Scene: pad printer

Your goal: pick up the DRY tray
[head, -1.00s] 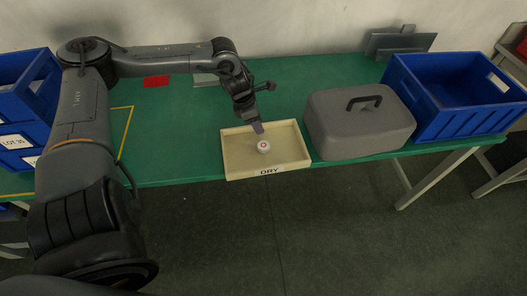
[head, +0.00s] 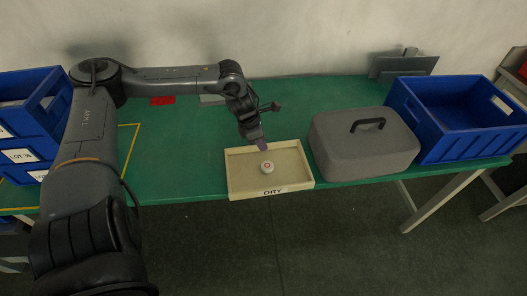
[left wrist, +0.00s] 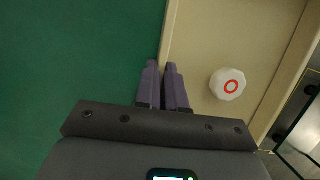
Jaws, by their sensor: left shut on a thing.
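The DRY tray (head: 240,190) is a shallow cream box at the front edge of the green table, labelled DRY on its front wall. A small white round piece with a red ring (head: 267,167) lies inside it, also seen in the left wrist view (left wrist: 228,84). My left gripper (head: 262,147) reaches down to the tray's back wall. In the left wrist view, its purple fingers (left wrist: 161,66) are shut on the wall of the tray (left wrist: 172,30), one on each side. I cannot tell whether the tray is lifted. My right gripper is not in view.
A grey case with a black handle (head: 362,150) stands close to the tray's right. A blue crate (head: 460,135) is beyond it. Blue bins (head: 40,150) stand at the left. A red piece (head: 162,101) lies at the back. The green table (head: 180,150) left of the tray is clear.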

